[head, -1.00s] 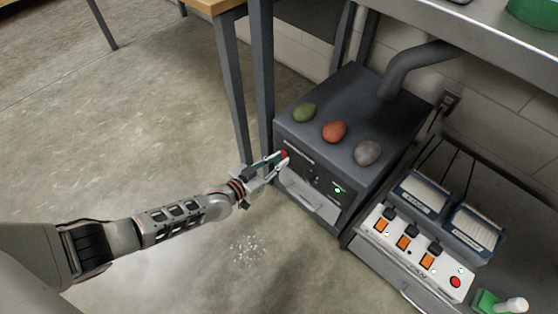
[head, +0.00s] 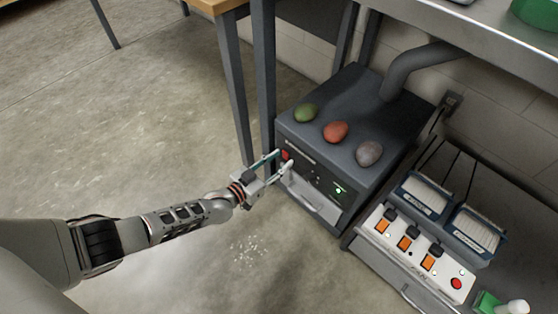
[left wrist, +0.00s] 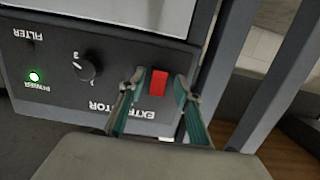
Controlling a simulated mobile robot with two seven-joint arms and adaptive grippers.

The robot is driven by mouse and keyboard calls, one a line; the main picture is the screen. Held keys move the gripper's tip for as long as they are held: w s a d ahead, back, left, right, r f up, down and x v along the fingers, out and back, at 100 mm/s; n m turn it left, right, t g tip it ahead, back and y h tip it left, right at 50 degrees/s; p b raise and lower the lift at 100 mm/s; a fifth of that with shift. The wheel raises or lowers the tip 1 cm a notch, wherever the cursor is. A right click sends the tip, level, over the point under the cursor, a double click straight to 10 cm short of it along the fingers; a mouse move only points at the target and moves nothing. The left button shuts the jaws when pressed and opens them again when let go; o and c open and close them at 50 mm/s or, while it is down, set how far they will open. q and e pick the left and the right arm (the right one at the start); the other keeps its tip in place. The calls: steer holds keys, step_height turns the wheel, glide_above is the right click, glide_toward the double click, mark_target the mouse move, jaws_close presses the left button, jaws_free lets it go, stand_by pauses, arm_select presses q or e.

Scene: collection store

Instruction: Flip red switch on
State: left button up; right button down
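The red switch (left wrist: 158,82) sits on the dark front panel of the extractor box (head: 345,125). In the head view the red switch (head: 285,155) shows at the left end of the panel. My left gripper (head: 283,161) is at the panel with its fingers apart. In the left wrist view the fingers of my left gripper (left wrist: 158,88) stand on either side of the switch, with visible gaps, and hold nothing. Whether a fingertip touches the panel cannot be told. A green power light (left wrist: 34,77) is lit beside a dial (left wrist: 88,66). My right gripper is not in view.
Green (head: 306,113), red (head: 335,132) and grey (head: 369,153) stones lie on top of the box. A white panel with orange switches and a red button (head: 456,283) stands at the right. A table leg (head: 232,90) rises close left of the box. Open floor lies at left.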

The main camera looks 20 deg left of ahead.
arm_select(q)
steer(key=v, duration=1.2)
steer(key=shift+d, duration=0.1)
